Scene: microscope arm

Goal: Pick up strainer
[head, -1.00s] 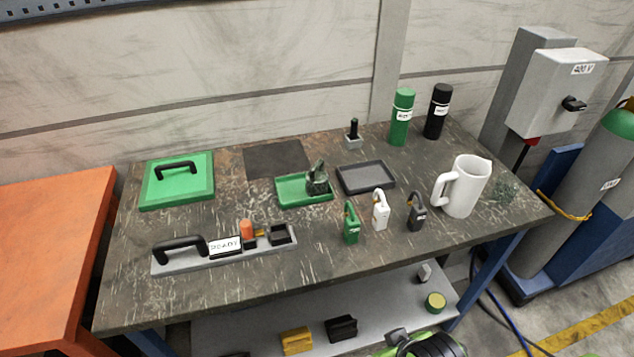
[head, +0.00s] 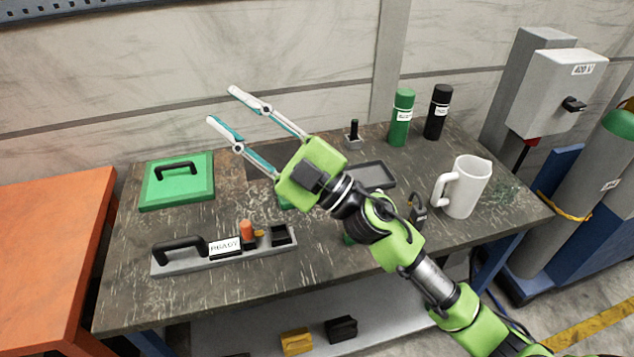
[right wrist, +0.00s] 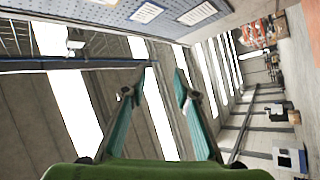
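No object is clearly recognisable as the strainer. A faint dark green mesh-like thing (head: 505,191) lies at the right end of the table, just right of the white pitcher (head: 466,188); I cannot tell whether it is the strainer. My right gripper (head: 221,104) is open and empty, raised high over the back left of the table, its fingers pointing to the upper left. In the right wrist view its two spread fingers (right wrist: 158,80) have nothing between them. My right arm hides much of the green tray and the padlocks. My left gripper is not in view.
The dark table (head: 125,275) holds a green lid (head: 180,192), a grey handled bar (head: 205,262), a dark tray (head: 376,172), a small upright black-handled item (head: 353,135), a green bottle (head: 401,118) and a black bottle (head: 438,112).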

